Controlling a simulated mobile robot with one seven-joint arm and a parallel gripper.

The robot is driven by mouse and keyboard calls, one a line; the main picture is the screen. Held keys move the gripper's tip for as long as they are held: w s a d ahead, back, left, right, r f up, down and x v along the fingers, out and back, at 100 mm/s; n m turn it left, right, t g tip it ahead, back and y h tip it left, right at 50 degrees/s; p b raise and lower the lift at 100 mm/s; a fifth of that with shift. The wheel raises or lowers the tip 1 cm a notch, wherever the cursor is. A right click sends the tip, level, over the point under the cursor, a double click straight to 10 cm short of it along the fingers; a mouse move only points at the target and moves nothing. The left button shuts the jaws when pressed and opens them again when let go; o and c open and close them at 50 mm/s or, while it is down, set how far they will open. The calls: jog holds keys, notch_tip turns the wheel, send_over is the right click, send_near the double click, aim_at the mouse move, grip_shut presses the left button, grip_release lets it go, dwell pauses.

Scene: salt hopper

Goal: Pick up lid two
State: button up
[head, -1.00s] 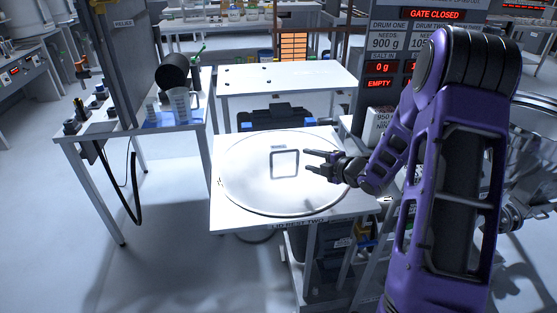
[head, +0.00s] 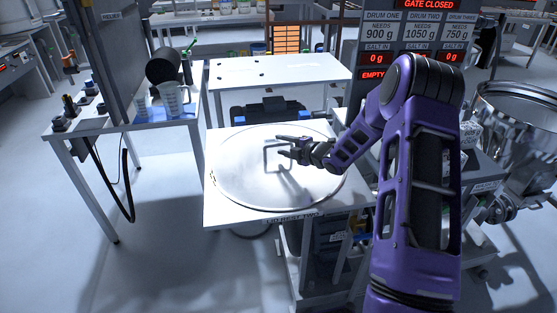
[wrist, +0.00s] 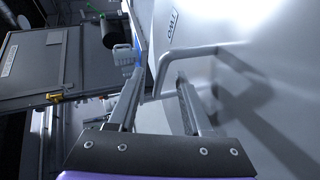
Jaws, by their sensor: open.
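Lid two (head: 235,185) is a large round pale metal disc lying flat on a white table marked LID REST TWO (head: 222,213). Its bar handle (head: 268,153) stands up near the middle of the disc. My gripper (head: 279,146) is open at the handle. In the wrist view the lid's surface (wrist: 225,45) fills the right side, with the word TWO on it. There the handle (wrist: 190,52) reaches between and just beyond the fingers of my gripper (wrist: 160,92). I cannot tell whether the fingers touch it.
A white table (head: 285,70) stands behind. A side table (head: 90,128) at left holds jugs (head: 174,100) and a dark cylinder (head: 163,66). A display panel (head: 425,35) reads GATE CLOSED. A large metal drum (head: 515,125) stands at right. Open floor lies at front left.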

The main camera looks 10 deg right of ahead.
aim_at(277, 145)
jog(key=x, duration=0.5)
jog(key=shift+a+r, duration=0.1)
jog(key=shift+a, duration=0.15)
jog(key=shift+s, duration=0.1)
grip_shut()
dwell(0.5)
dwell(0.4)
jog(key=shift+r, duration=0.15)
